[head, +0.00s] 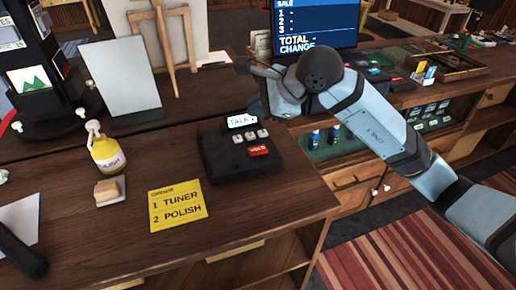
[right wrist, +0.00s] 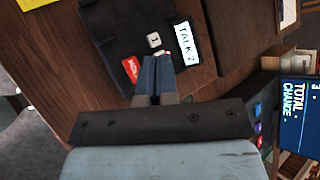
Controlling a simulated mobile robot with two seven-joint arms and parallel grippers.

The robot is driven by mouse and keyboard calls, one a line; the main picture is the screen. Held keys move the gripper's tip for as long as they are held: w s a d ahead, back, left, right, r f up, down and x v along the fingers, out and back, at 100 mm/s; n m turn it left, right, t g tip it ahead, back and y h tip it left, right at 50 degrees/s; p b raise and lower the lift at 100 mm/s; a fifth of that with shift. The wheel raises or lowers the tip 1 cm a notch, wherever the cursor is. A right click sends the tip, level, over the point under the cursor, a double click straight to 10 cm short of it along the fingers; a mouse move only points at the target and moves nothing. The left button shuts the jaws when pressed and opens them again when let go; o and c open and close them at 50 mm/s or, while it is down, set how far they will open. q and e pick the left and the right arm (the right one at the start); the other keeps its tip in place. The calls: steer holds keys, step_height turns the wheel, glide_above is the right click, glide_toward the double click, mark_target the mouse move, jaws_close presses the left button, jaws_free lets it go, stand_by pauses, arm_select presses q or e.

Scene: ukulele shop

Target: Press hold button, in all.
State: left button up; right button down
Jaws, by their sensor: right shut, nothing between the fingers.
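A black desk phone (head: 250,165) sits on the wooden counter. It has a small lit display (head: 241,121) reading "TALK" plus an unclear mark, a row of pale keys (head: 250,136) and a red HOLD button (head: 259,150). In the right wrist view the red button (right wrist: 131,68) lies just left of my right gripper (right wrist: 157,60), whose fingers are together and empty. The fingertips overlap one pale key in that view; I cannot tell whether they touch it. In the head view my right arm's wrist is beyond the phone, to its upper right. My left gripper is not in view.
A yellow note (head: 177,204) reading tuner and polish lies in front of the phone. A yellow polish bottle (head: 107,152) and a small block (head: 107,191) stand left. A sale screen (head: 316,22) stands behind my arm. Counter between note and phone is clear.

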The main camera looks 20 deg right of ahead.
mark_target(258, 151)
step_height(258, 151, down, 8)
steer(key=b, duration=0.4)
steer(key=shift+r, duration=0.1)
steer(key=shift+f+b, duration=0.25)
steer(key=shift+b, duration=0.1)
stand_by(1.5)
steer(key=shift+f+b, duration=0.3)
steer(key=shift+b, duration=0.15)
steer(key=shift+f+b, duration=0.5)
steer(key=shift+b, duration=0.05)
stand_by(0.6)
stand_by(0.3)
steer(key=shift+r+p, duration=0.3)
steer(key=shift+r, duration=0.6)
steer(key=shift+r, duration=0.1)
